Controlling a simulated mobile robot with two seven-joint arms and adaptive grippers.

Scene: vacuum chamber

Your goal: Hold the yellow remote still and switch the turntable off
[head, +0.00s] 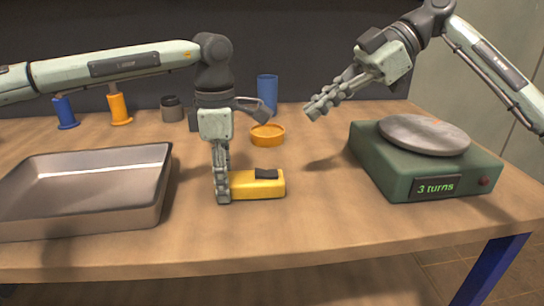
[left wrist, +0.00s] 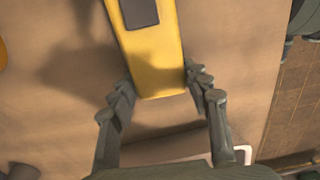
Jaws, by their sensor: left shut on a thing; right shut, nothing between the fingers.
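The yellow remote (head: 262,187) lies flat on the table, with a dark rocker or button (head: 266,174) on its top. My left gripper (head: 222,194) points down and is shut on the remote's left end. In the left wrist view the remote (left wrist: 152,60) sits between the two fingers (left wrist: 160,95). My right gripper (head: 314,112) is shut and empty, in the air between the remote and the turntable. The green turntable (head: 375,165) stands at the right with a round grey plate (head: 425,134) on top. Its display (head: 435,188) reads "3 turns", beside a small red button (head: 484,182).
A metal tray (head: 90,155) is at the left. An orange ring-shaped dish (head: 267,135) and a blue cylinder (head: 267,92) stand behind the remote. Blue (head: 65,112) and orange (head: 119,108) spools and a grey jar (head: 172,108) are at the back. The table between remote and turntable is clear.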

